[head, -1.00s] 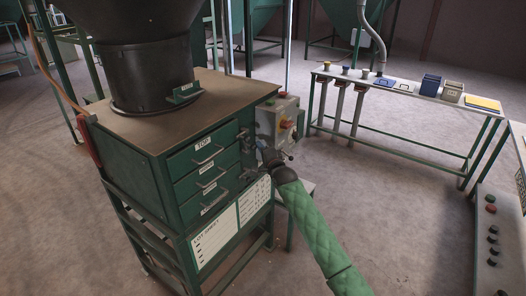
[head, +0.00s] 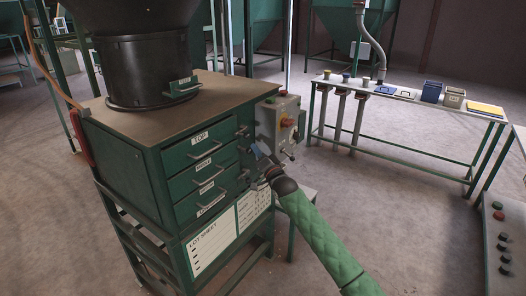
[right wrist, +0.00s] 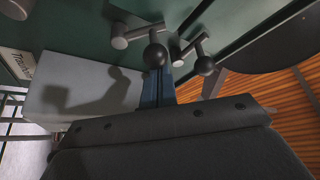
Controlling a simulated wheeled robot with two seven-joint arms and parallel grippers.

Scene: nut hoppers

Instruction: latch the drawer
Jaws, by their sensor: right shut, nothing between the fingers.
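The green drawer cabinet (head: 125,180) stands at centre left, with its labelled drawers stacked in the front. Dark latch knobs (head: 242,131) sit along the right edge of the drawer fronts. My right gripper (head: 258,150) is beside that edge, shut and empty, with bluish fingers. In the right wrist view its fingers (right wrist: 156,85) point at a dark latch lever (right wrist: 140,35), whose round knob is at or very near the tips; contact is unclear. A second lever (right wrist: 194,46) is just right of it. My left gripper is out of view.
A grey control box (head: 285,118) with red and yellow knobs is mounted just right of the drawers. A black hopper (head: 140,65) stands on the cabinet top. A narrow bench (head: 480,115) with bins is at the right, with open floor between.

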